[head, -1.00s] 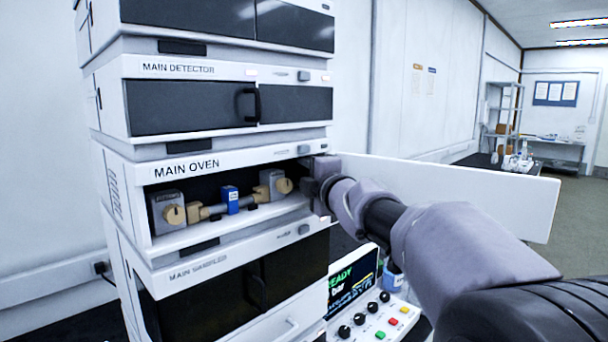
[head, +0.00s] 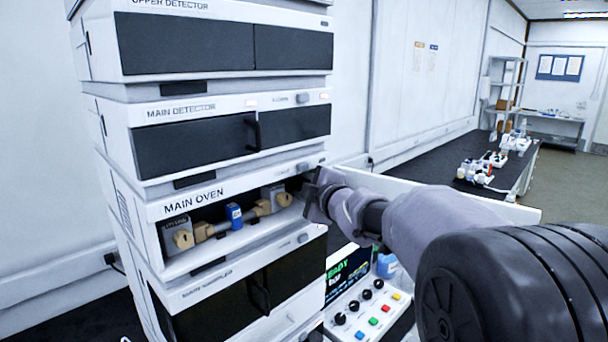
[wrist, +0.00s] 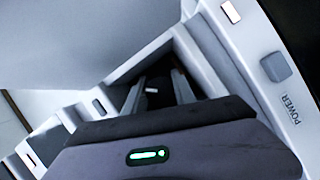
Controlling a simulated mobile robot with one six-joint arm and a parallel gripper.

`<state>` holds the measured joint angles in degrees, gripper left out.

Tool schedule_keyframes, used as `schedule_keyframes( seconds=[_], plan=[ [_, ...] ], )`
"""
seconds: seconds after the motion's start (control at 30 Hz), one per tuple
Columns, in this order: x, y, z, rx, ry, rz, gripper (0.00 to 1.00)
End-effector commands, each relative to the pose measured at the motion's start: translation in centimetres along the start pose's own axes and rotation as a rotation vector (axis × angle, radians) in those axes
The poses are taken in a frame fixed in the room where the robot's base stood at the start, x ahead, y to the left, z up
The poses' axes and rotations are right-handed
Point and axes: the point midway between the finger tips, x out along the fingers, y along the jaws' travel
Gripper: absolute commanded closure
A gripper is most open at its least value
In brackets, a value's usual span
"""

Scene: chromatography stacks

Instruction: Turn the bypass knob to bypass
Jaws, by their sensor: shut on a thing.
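The main oven (head: 195,196) stands open in the stack. Inside it are a left valve block with a tan knob (head: 183,240), a blue fitting (head: 234,215) on a column and a right valve block with a tan knob (head: 284,199). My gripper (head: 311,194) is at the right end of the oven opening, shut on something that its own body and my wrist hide. I cannot read a bypass label on any knob.
The white oven door (head: 440,196) stands swung out to the right, behind my arm. A control panel (head: 362,333) with black knobs, coloured buttons and a screen sits below my arm. A dark bench (head: 430,163) with small items stands at the back right.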

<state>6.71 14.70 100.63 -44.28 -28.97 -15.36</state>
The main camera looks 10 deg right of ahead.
Motion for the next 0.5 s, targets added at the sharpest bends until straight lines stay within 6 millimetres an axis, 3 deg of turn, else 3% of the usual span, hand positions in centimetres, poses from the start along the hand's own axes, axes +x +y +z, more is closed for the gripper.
schedule_keyframes(
  seconds=[0.17,0.2,0.3,0.5],
  plan=[
    [0.01,-0.02,0.00,-0.001,0.001,0.002,1.00],
    [0.01,-0.02,0.00,-0.001,0.001,0.002,0.62],
    [0.00,-0.01,0.00,-0.002,0.001,0.002,0.47],
    [0.00,0.03,-0.02,-0.002,0.001,0.002,0.47]
  ],
)
